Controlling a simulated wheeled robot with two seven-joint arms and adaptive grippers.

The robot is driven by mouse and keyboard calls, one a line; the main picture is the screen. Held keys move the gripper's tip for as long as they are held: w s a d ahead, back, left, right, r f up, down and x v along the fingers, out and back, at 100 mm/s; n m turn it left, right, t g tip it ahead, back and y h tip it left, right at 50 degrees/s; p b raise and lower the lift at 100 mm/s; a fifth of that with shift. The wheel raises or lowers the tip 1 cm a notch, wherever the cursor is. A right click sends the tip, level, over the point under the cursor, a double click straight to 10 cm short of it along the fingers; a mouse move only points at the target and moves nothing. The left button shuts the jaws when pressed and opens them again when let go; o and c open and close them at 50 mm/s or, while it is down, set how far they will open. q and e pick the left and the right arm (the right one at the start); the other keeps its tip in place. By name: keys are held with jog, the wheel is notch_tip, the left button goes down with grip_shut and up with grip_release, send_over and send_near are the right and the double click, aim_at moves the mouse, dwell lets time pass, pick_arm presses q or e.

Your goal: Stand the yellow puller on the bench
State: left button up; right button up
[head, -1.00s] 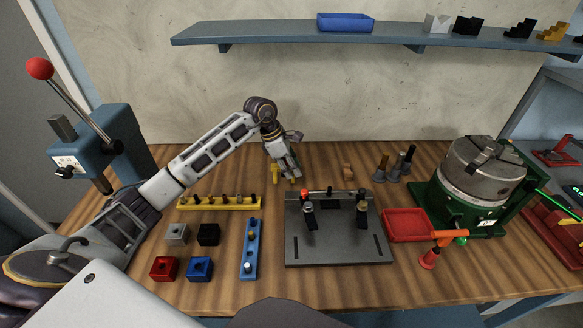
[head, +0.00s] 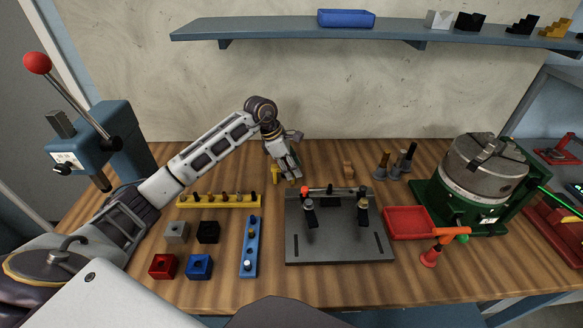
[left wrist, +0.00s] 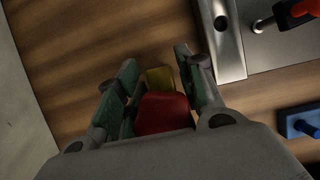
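My left gripper (head: 288,178) is low over the back of the bench (head: 330,157), behind the grey fixture plate. In the left wrist view, the left gripper (left wrist: 158,75) has its green-padded fingers on either side of a red block-like part with a yellow part beyond it. I take this to be the yellow puller (left wrist: 160,77). The red part fills the gap between the fingers. In the head view, a bit of yellow (head: 275,172) shows beside the fingers; the rest is hidden. I cannot tell whether its base touches the bench. My right gripper is not in view.
The grey fixture plate (head: 335,245) with clamps is just in front of the gripper. A yellow rack (head: 225,202) and a blue rack (head: 250,260) lie to the left.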

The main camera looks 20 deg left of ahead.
pick_arm(q)
jog(key=shift+o, duration=1.4)
jog(key=shift+r, duration=0.1)
jog(key=shift+s+a+r, duration=0.1)
jog(key=shift+a+r, duration=0.1)
jog(key=shift+r, duration=0.35)
jog(key=shift+v, duration=3.25)
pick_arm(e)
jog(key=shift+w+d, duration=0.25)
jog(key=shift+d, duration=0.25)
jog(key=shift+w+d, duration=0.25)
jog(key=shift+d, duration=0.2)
pick_arm(q)
jog(key=shift+r, duration=0.15)
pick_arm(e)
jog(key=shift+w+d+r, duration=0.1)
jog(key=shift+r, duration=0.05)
pick_arm(q)
jog(key=shift+r+p, duration=0.1)
jog(key=shift+p, duration=0.2)
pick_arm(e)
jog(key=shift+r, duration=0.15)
